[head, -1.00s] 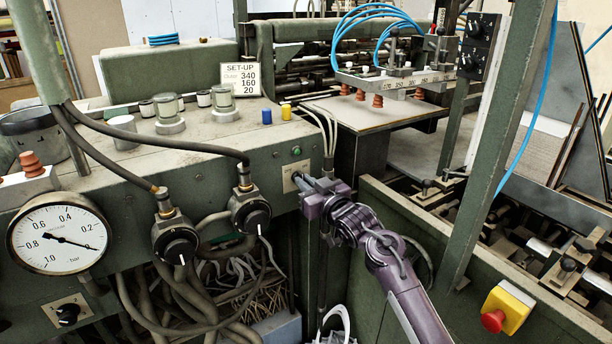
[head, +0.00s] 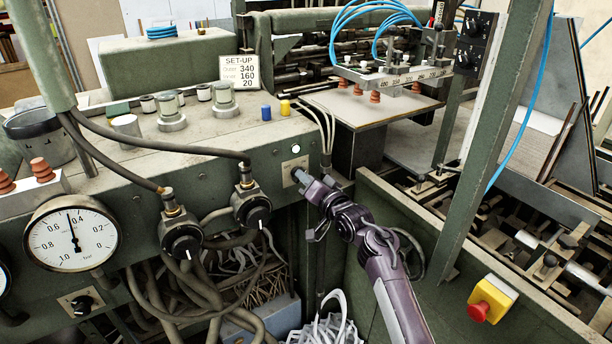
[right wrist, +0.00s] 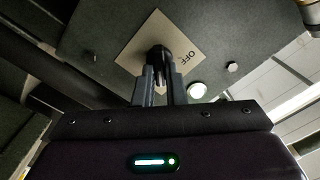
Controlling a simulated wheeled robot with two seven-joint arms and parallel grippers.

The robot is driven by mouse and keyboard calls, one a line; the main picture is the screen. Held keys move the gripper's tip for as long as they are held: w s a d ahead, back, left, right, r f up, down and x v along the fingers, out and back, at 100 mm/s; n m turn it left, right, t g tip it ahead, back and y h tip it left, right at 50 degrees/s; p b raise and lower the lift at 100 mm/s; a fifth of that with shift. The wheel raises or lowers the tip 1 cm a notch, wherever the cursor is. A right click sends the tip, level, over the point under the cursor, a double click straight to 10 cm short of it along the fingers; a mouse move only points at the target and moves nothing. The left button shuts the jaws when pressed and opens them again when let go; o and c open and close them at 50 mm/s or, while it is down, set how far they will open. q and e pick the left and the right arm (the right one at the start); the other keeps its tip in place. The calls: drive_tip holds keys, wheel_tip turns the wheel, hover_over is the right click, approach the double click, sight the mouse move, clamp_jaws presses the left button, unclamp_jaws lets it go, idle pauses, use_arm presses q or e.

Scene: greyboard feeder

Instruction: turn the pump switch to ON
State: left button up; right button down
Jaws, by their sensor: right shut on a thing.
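The pump switch sits on a pale plate (head: 287,171) at the right end of the green machine front. My right gripper (head: 303,178) is at that plate. In the right wrist view, its two fingers (right wrist: 163,74) are closed around the dark switch knob (right wrist: 160,52). The word OFF shows on the plate (right wrist: 187,42); no ON label can be read. A round lamp (head: 296,149) above the plate is bright white, and it also shows in the right wrist view (right wrist: 196,90). The pressure gauge (head: 72,234) needle points up, near 0.4. My left gripper is not in view.
Two black valve knobs (head: 181,243) (head: 252,210) with hoses stand left of the switch. Another dark knob (head: 82,305) is below the gauge. A green post (head: 490,150) and a red-and-yellow stop button (head: 492,299) are at the right.

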drive_tip(key=shift+m, duration=0.3)
idle(0.4)
drive_tip(key=c, duration=1.5)
unclamp_jaws()
drive_tip(key=shift+s+d, duration=0.1)
drive_tip(key=shift+b+v, duration=0.55)
drive_tip(key=shift+v, duration=3.25)
